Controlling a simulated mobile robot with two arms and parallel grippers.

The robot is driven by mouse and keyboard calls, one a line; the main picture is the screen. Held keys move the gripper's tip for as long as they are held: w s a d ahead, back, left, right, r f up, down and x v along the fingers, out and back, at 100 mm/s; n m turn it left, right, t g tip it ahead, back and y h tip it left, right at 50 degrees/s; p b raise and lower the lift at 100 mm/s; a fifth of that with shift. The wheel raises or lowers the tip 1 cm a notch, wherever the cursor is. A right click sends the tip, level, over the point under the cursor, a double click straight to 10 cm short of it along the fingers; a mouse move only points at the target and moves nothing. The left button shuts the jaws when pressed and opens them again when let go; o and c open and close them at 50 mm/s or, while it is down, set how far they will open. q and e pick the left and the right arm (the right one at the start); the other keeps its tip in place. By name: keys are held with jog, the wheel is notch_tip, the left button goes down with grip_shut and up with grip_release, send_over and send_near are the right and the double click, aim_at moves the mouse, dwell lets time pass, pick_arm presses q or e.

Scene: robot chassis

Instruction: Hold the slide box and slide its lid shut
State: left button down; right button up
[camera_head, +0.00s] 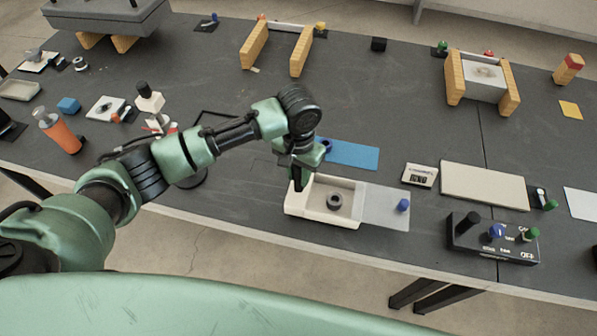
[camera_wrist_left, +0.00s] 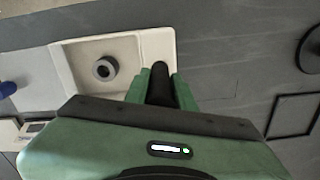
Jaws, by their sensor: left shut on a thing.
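The slide box (camera_head: 322,220) is a white open tray near the front edge of the table. A dark ring (camera_head: 334,203) lies inside it, also visible in the wrist view (camera_wrist_left: 105,69). The lid (camera_head: 380,204) is a pale grey plate with a blue knob (camera_head: 403,205); it sticks out from the box's right end, leaving most of the box open. My left gripper (camera_head: 298,181) is at the box's left end. In the wrist view its green fingers (camera_wrist_left: 160,88) are shut around a dark upright piece at the box's end wall. My right gripper is not in view.
A blue mat (camera_head: 352,155) lies just behind the box. A small display (camera_head: 420,176), a beige board (camera_head: 484,187) and a black switch box (camera_head: 492,238) stand to the right. Wooden stands occupy the back.

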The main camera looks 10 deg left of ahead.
pick_arm(q)
jog(key=shift+f, duration=0.35)
dwell(0.4)
jog(key=shift+s+f+p, duration=0.1)
jog(key=shift+f+p, duration=0.05)
jog(key=shift+p, duration=0.3)
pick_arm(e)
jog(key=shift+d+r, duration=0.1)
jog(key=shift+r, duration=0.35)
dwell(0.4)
pick_arm(q)
jog(key=shift+s+f, duration=0.2)
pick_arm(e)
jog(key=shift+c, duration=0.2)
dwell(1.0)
